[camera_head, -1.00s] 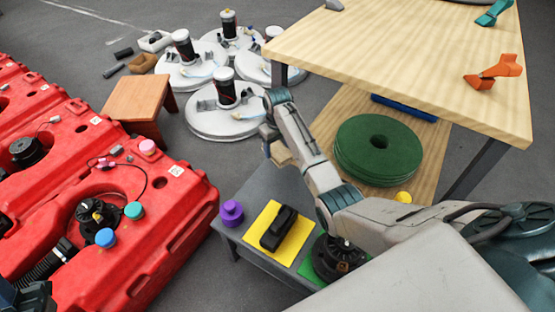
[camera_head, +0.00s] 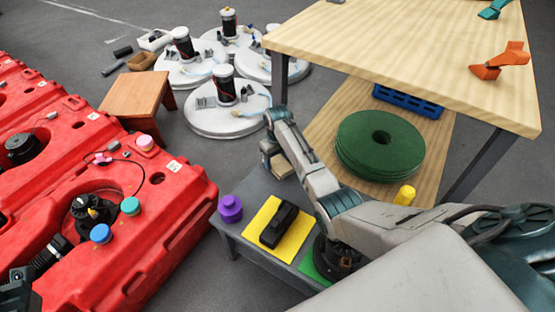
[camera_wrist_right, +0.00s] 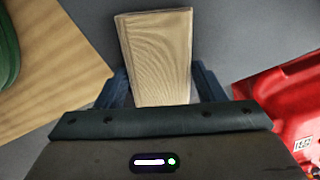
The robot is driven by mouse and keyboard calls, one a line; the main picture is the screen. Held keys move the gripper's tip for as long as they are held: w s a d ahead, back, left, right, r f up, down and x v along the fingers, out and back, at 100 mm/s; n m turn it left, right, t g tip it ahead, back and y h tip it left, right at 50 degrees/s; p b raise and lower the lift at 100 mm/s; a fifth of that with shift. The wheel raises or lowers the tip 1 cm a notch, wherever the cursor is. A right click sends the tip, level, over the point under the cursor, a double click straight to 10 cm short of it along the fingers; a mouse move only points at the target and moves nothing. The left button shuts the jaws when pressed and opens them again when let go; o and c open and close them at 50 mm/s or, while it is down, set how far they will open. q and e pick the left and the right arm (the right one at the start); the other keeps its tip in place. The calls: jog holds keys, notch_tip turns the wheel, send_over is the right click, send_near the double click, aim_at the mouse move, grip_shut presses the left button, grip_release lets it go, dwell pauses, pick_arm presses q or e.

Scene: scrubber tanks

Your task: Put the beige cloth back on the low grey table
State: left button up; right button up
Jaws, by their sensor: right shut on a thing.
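The beige cloth (camera_head: 268,162) is a folded block. In the right wrist view the cloth (camera_wrist_right: 157,55) sticks out from between the dark fingers. My right gripper (camera_head: 272,150) is shut on it, over or at the far end of the low grey table (camera_head: 252,186). I cannot tell whether the cloth touches the tabletop. My arm hides part of the table. My left gripper (camera_head: 18,288) shows only as a dark part at the lower left edge, and its fingers are not clear.
A purple knobbed object (camera_head: 230,209), a yellow mat (camera_head: 293,247) with a black object, and a green mat stand on the grey table. Red tanks (camera_head: 150,235) are left. The wooden table (camera_head: 420,60) and green discs (camera_head: 379,143) are right.

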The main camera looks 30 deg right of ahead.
jog(key=o, duration=1)
jog(key=shift+f, duration=0.1)
